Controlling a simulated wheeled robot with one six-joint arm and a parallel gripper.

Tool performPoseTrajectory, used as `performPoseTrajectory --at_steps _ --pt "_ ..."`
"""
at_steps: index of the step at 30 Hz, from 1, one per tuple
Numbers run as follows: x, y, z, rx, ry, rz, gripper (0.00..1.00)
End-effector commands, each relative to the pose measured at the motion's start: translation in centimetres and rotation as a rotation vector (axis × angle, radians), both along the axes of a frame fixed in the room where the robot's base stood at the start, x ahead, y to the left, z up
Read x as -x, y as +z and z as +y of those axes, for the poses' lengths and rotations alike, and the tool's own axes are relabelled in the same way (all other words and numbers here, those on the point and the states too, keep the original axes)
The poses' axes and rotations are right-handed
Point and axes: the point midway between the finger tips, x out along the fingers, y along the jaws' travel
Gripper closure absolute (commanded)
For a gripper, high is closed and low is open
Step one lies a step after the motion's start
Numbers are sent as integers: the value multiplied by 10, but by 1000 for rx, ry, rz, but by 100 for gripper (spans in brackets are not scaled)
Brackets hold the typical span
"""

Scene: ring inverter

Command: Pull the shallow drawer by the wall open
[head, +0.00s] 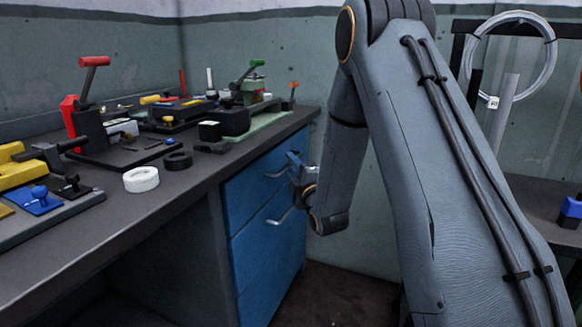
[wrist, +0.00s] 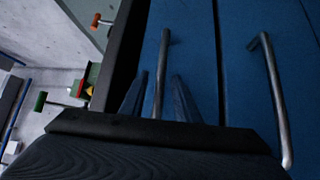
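The shallow top drawer (head: 245,192) is the upper blue front of the cabinet under the bench, near the wall, and looks closed. Its metal bar handle (wrist: 162,75) runs between my two fingers in the wrist view. My gripper (wrist: 160,78) is open, with one finger on each side of the bar and a small gap showing on both sides. In the head view my gripper (head: 291,163) is at the upper handle (head: 273,174), partly hiding it.
A deeper blue front (head: 262,250) with its own handle (head: 280,217) lies below. The bench top (head: 200,180) above carries several tools, a white ring (head: 141,179) and a black ring (head: 178,160). Bare floor (head: 325,295) lies before the cabinet.

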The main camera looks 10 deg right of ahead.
Motion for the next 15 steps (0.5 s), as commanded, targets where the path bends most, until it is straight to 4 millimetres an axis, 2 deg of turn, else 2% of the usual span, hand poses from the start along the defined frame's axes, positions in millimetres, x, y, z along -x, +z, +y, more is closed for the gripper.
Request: performPoseTrajectory --at_steps 10,11,15 --pt "-6 1 2 -1 0 1 71" --pt "-6 1 1 -1 0 1 73" --pt "-6 1 2 -1 0 1 96"
